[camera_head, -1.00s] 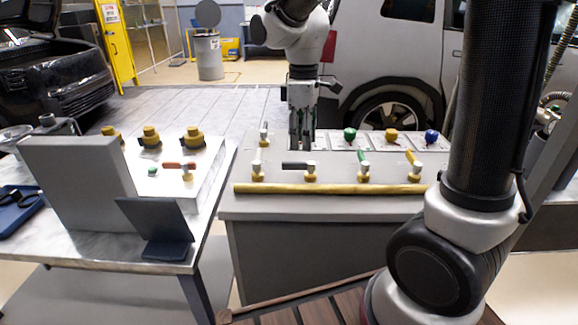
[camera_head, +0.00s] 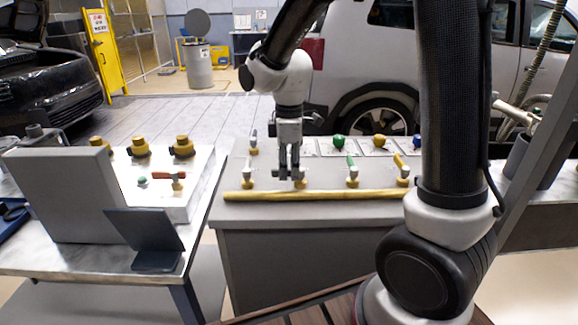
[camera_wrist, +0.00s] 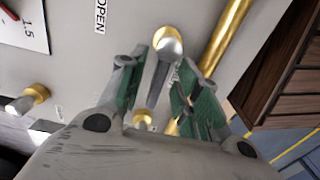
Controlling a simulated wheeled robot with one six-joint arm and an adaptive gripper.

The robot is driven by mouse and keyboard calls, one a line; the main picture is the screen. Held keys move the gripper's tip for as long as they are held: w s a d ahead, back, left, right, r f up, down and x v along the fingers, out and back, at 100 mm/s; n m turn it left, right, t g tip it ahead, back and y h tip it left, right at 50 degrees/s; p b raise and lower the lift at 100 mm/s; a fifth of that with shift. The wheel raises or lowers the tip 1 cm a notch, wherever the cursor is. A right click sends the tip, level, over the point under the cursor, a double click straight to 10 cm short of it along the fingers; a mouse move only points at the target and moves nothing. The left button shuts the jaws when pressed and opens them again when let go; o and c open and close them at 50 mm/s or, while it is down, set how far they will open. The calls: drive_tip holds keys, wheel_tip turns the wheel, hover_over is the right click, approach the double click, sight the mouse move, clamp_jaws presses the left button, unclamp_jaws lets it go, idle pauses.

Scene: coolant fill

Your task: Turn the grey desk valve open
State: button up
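The grey desk valve (camera_head: 301,183) is in the front row of the grey desk, behind the yellow rail. Its brass base shows just right of my gripper (camera_head: 289,174), which hides most of the handle in the head view. In the wrist view, the grey lever (camera_wrist: 155,78) lies between the two green-padded fingers of my gripper (camera_wrist: 163,88). The fingers are apart, with a clear gap on the right side of the lever; the left pad is close to it, and I cannot tell if it touches. An OPEN label (camera_wrist: 100,16) is printed near the lever.
A yellow rail (camera_head: 320,195) runs along the desk's front edge. Green-handled (camera_head: 351,170) and yellow-handled (camera_head: 402,170) valves stand to the right, and a white-handled valve (camera_head: 248,172) to the left. Coloured knobs (camera_head: 379,142) sit behind. A side table (camera_head: 120,262) holds a red-handled valve (camera_head: 170,178).

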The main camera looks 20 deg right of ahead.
clamp_jaws()
drive_tip(key=shift+w+m, duration=0.1)
drive_tip(key=shift+m, duration=0.2)
drive_tip(key=m, duration=0.2)
drive_tip(key=shift+w+d+m, duration=0.2)
drive_tip(key=shift+w+m, duration=0.1)
drive_tip(key=shift+m, duration=0.1)
drive_tip(key=m, duration=0.3)
drive_tip(key=shift+w+d+m, duration=0.3)
drive_tip(key=shift+w+d, duration=0.05)
drive_tip(key=m, duration=0.1)
drive_tip(key=d+m, duration=0.1)
drive_tip(key=m, duration=0.3)
drive_tip(key=shift+w+d, duration=0.15)
drive_tip(key=shift+w, duration=0.15)
drive_tip(key=m, duration=0.3)
drive_tip(key=d+m, duration=0.1)
drive_tip(key=m, duration=0.1)
drive_tip(key=shift+d+m, duration=0.2)
drive_tip(key=shift+m, duration=0.2)
drive_tip(key=shift+s, duration=0.1)
